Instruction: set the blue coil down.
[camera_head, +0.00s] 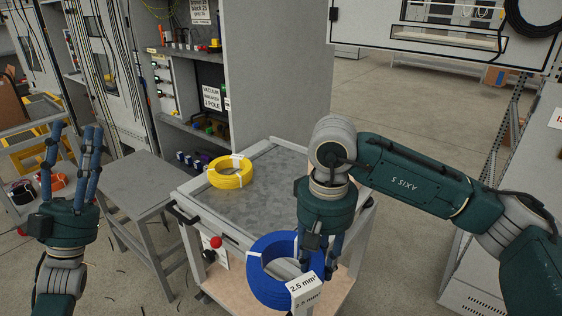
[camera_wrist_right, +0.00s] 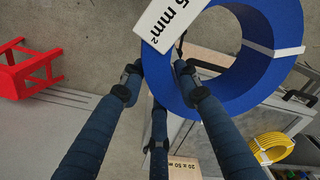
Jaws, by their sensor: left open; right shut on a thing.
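The blue coil (camera_head: 260,287) with a white "2.5 mm²" label hangs tilted at the near side of the grey-topped cart (camera_head: 285,190). My right gripper (camera_head: 316,262) is shut on the coil's rim near the label. In the right wrist view the blue coil (camera_wrist_right: 228,103) fills the upper right, with the fingers (camera_wrist_right: 180,75) at its left rim. Whether the coil touches the cart cannot be told. My left gripper (camera_head: 72,150) is open and empty at the far left, fingers pointing up, away from the coil.
A yellow coil (camera_head: 230,181) lies on the cart top's far left corner; much of the top is bare. A red button (camera_head: 216,242) is on the cart's front left. A lower grey table (camera_head: 140,182) stands left of it. Switchgear cabinets (camera_head: 280,70) rise behind.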

